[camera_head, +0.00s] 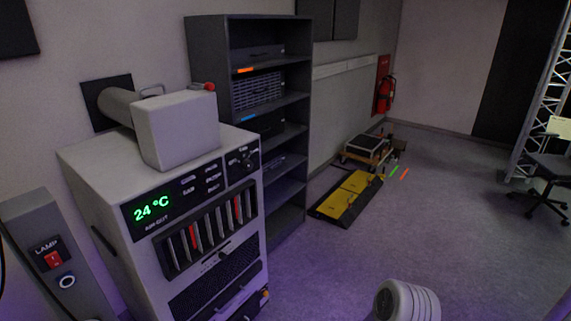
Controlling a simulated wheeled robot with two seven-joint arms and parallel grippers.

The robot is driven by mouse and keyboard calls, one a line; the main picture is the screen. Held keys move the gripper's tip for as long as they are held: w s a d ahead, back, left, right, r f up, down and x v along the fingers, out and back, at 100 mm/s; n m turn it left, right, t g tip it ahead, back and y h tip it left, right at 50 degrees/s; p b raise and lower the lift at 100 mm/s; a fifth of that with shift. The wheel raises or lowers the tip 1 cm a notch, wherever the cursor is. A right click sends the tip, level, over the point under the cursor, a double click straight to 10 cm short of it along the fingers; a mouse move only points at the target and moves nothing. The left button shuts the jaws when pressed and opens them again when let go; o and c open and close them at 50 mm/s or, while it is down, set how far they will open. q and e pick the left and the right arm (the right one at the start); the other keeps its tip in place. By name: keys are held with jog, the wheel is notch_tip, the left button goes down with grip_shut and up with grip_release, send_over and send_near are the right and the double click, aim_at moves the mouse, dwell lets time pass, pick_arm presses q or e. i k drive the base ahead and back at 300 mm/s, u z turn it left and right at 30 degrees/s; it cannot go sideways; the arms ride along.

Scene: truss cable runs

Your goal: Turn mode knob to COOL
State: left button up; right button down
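A light grey air-conditioning unit (100,172) stands at the left, with its control face turned toward the lower right. A green display (151,208) on it reads 24 °C. A small dark panel (241,163) at the upper right of that face carries what looks like the mode knob (246,156). Its pointer and any COOL mark are too small to read. Small labelled keys (212,178) sit left of the panel. No gripper shows in this view, and nothing touches the knob.
A dark shelf rack (210,60) stands close behind the unit. A lamp switch post (25,215) is at the far left. A yellow-black ramp (350,192), a loaded cart (366,150) and a chair (548,180) stand farther off. Open floor lies at the right.

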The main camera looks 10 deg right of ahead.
aim_at(247, 165)
jog(key=z, duration=0.05)
jog(key=k, duration=0.25)
jog(key=z, duration=0.8)
jog(key=i, duration=1)
jog(key=u, duration=0.55)
